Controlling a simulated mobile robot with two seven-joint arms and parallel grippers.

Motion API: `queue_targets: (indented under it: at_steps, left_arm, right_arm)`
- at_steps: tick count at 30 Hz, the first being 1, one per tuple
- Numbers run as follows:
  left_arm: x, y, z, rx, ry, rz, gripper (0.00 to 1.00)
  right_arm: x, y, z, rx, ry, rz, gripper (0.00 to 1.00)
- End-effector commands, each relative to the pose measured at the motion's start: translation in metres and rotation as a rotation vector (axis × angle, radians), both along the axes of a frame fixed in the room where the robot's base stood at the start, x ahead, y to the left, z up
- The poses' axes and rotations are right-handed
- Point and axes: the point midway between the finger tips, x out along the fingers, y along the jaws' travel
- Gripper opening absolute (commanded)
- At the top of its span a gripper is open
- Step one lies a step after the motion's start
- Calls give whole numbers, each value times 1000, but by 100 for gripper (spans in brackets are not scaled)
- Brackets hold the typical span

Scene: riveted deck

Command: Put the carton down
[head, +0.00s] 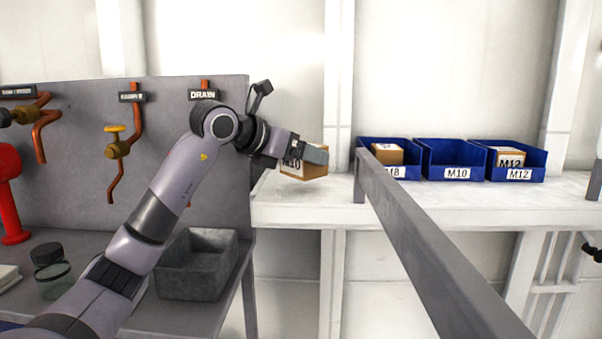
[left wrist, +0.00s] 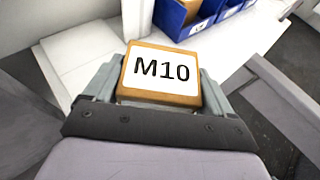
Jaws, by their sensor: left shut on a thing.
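My left gripper (head: 301,154) is shut on a small brown carton (head: 305,172). In the left wrist view the carton (left wrist: 160,75) sits between the two fingers of the gripper (left wrist: 156,85), with a white label reading M10 facing the camera. In the head view the carton is over or at the left part of the white shelf (head: 300,208); I cannot tell whether it touches the shelf. The arm covers part of the carton. My right gripper is not in view.
Blue bins stand on the shelf: M8 (head: 412,172) with a carton, an empty M10 (head: 457,173), and M12 (head: 534,174) with a carton. A grey rail (head: 430,240) runs in front.

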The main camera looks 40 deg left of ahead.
Motion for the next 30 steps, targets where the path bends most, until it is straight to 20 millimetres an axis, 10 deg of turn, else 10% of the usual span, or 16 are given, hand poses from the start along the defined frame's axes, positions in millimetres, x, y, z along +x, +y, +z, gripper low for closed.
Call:
queue_targets:
  at_steps: [19, 20, 21, 30]
  left_arm:
    - [0, 0, -34, -1, -2, -1, 43]
    - [0, 0, -34, 0, 1, -1, 91]
    - [0, 0, -34, 0, 1, -1, 100]
    - [0, 0, -30, -2, 1, -1, 100]
  right_arm:
    - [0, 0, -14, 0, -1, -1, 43]
    - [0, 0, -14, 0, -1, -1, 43]
    - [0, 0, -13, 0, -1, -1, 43]
    - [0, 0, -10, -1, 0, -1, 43]
